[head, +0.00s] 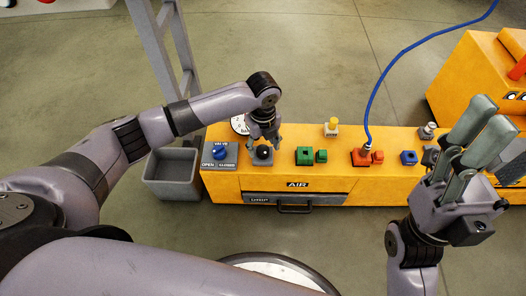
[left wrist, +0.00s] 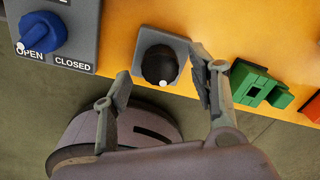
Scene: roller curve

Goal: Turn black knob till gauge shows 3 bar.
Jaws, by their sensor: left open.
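The black knob (head: 264,153) sits on a grey square plate on the orange bench. In the left wrist view the knob (left wrist: 159,68) shows a white dot at its lower right edge. My left gripper (head: 264,141) is above the knob, pointing down. Its two fingers are open on either side of the knob, with gaps visible in the left wrist view. The white round gauge (head: 238,125) is behind the gripper, partly hidden, and its reading is too small to tell. My right gripper (head: 482,125) is raised at the right; its opening is unclear.
A blue valve knob (head: 219,153) with OPEN and CLOSED labels is left of the black knob. Green blocks (head: 305,155) and a red connector (head: 362,157) with a blue hose (head: 376,87) are to its right. A grey bin (head: 172,188) stands at the bench's left end.

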